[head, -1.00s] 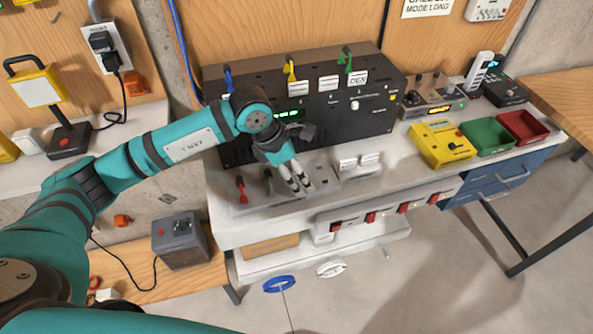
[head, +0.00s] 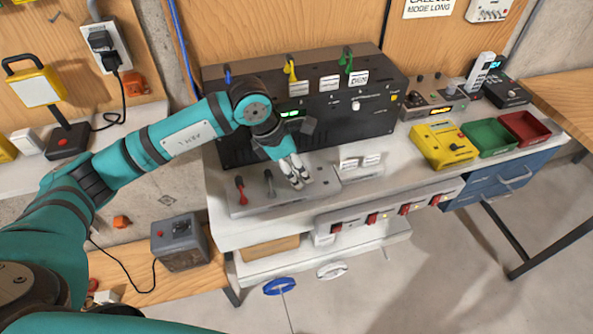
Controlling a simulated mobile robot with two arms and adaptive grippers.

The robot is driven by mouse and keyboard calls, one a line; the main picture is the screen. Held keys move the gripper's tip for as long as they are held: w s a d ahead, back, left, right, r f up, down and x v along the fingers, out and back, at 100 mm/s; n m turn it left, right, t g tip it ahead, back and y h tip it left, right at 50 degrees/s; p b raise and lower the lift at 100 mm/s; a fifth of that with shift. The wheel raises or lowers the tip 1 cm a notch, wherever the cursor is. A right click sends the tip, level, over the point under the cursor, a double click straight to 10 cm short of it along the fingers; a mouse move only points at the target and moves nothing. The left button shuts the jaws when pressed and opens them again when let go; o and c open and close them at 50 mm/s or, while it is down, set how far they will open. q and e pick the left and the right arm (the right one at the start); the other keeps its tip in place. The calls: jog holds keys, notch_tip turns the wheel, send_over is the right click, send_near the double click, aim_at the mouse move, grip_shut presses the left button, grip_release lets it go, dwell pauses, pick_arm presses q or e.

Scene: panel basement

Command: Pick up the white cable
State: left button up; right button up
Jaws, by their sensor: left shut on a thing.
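A white coil of cable (head: 331,270) hangs at the front of the low shelf below the bench. It is well below my left gripper and apart from it. My left gripper (head: 298,181) is over the grey lever plate (head: 255,206) on the bench, in front of the black panel. Its fingers are closed together on something small that they hide, possibly a lever. A red lever (head: 240,188) and a grey lever (head: 269,183) stand free to its left. My right gripper is not in view.
A blue coil (head: 279,286) hangs left of the white one. A white power strip with red switches (head: 372,218) runs along the bench front above the coils. The black panel (head: 340,108) stands behind. The floor in front is clear.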

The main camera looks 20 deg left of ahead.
pick_arm(q)
jog(key=shift+s+d+r+b, duration=0.1)
jog(key=shift+s+r+b, duration=0.05)
jog(key=shift+r+b, duration=0.25)
jog(key=shift+s+d+r+b, duration=0.1)
jog(key=shift+r+b, duration=0.15)
jog(key=shift+r, duration=0.25)
jog(key=s+d+r+b, duration=0.1)
jog(key=s+d+b, duration=0.3)
jog(key=s, duration=0.9)
jog(key=d, duration=0.3)
jog(key=shift+s+r+b, duration=0.35)
jog(key=shift+b, duration=0.05)
